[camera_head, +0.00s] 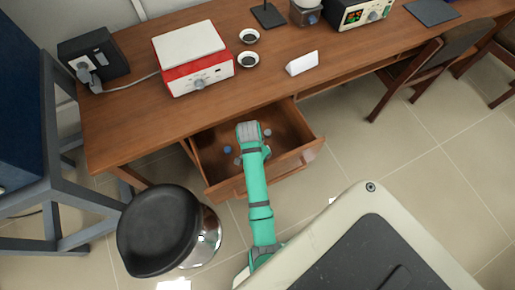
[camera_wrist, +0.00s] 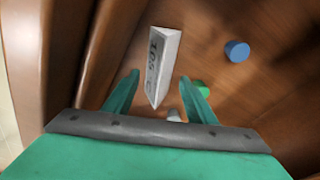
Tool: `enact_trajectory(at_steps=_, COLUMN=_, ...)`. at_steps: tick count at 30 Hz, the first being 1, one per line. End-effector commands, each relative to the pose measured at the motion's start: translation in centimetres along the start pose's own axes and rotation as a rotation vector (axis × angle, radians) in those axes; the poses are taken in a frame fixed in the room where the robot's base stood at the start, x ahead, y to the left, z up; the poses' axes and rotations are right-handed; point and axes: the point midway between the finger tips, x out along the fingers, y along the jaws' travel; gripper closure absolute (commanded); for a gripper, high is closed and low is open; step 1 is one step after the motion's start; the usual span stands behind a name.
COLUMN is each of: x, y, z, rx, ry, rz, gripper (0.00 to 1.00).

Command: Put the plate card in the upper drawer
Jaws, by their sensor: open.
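A white wedge-shaped card marked "105°C" (camera_wrist: 160,60) is in the wrist view, tilted, between and just beyond my fingertips. My gripper (camera_wrist: 158,80) is open, with a finger on each side of the card. I cannot tell whether the card touches the fingers or rests on the drawer floor. In the head view, my arm reaches down into the open upper drawer (camera_head: 292,124) of the wooden desk, and its end hides the card there. Another white tent-shaped card (camera_head: 302,63) stands on the desk top.
A blue cap (camera_wrist: 237,51), a green one (camera_wrist: 203,87) and a whitish piece (camera_wrist: 173,115) lie in the drawer. A red-and-white device (camera_head: 193,60) and two small dishes (camera_head: 249,60) stand on the desk. A black stool (camera_head: 160,230) is left of my arm.

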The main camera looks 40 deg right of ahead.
Motion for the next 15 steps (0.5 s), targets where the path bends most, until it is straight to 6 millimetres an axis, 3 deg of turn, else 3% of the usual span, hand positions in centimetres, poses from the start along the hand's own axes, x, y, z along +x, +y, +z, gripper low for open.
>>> enact_trajectory(at_steps=6, x=-4.5, y=-0.1, z=-0.1, rx=-0.002, ry=0.003, rz=-0.003, gripper=0.49)
enact_trajectory(at_steps=15, x=-7.7, y=-0.1, z=0.0, rx=-0.002, ry=0.001, rz=-0.001, gripper=0.49)
